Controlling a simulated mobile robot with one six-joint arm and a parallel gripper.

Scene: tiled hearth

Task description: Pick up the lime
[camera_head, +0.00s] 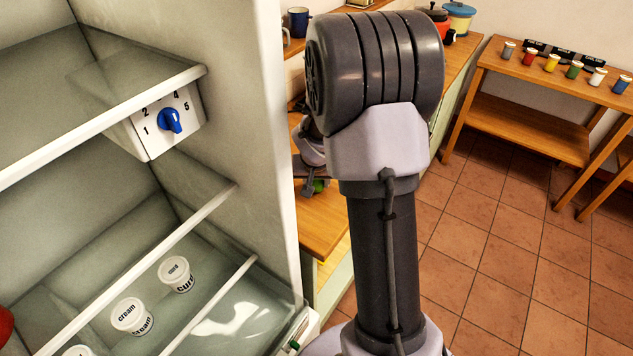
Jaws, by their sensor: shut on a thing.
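The lime (318,186) shows as a small green patch above the wooden counter, just left of my arm. My gripper (311,181) is shut on it, with dark fingers around the fruit. My own arm hides part of the gripper, and the open fridge's side wall cuts off the view to its left. I cannot tell whether the lime touches the counter.
The open fridge (255,110) fills the left, with cream and curd tubs (132,316) inside. A blue mug (298,22) and pots (460,18) stand at the back. A wooden table (545,77) holds several small jars. The tiled floor at right is clear.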

